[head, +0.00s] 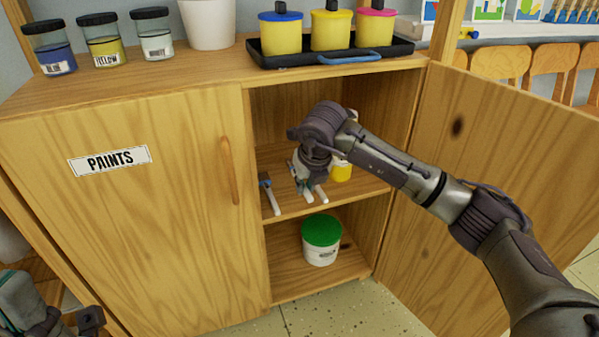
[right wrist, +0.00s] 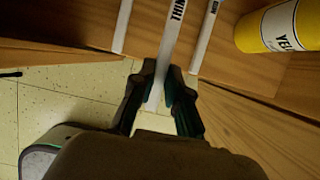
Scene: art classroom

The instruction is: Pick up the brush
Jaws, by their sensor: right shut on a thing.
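Several brushes with white handles lie on the middle shelf (head: 292,205) of the open cabinet. My right gripper (right wrist: 162,84) is shut on the white handle of the middle brush (right wrist: 173,35), whose lettering begins with "THIN". In the head view my right gripper and wrist cover part of this brush. Another brush (head: 269,193) lies to the left, with its handle (right wrist: 123,25) apart from the gripper. A third brush handle (right wrist: 205,35) lies close on the right, also lettered. My left gripper (head: 75,322) is partly in view at the lower left; its jaws are unclear.
A yellow paint container (head: 342,172) stands on the shelf right of the brushes. A green-lidded tub (head: 322,240) stands on the shelf below. The open door (head: 500,170) flanks my right arm. The closed door (head: 130,215) bounds the left. Jars (head: 104,45) and a black tray (head: 400,48) are on top.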

